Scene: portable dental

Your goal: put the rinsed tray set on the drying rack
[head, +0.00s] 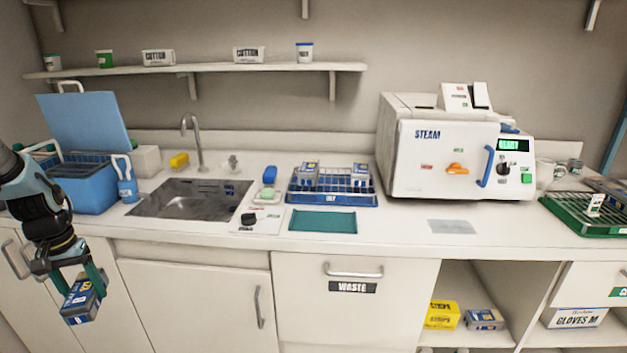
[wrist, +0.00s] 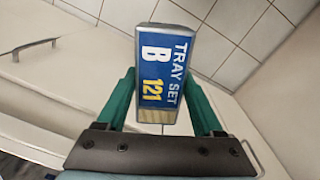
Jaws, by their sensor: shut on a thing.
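My gripper (head: 84,277) is at the far left of the head view, in front of the cabinet doors and below the counter's front edge. It is shut on a tray set (head: 79,301), a box with a blue label that hangs tilted. In the wrist view the tray set (wrist: 165,70) reads "TRAY SET B 121" and sits between the green fingers (wrist: 160,108). The drying rack (head: 333,201), a blue wire rack marked "DRY", stands on the counter right of the sink. Two similar boxes (head: 308,174) (head: 359,176) stand in its back part. The front of the rack is empty.
The sink (head: 190,199) with its tap and a blue basket with a raised lid (head: 83,122) lie left of the rack. A teal mat (head: 323,221) lies before it. The steam machine (head: 440,150) stands to its right. A shelf (head: 200,69) runs above.

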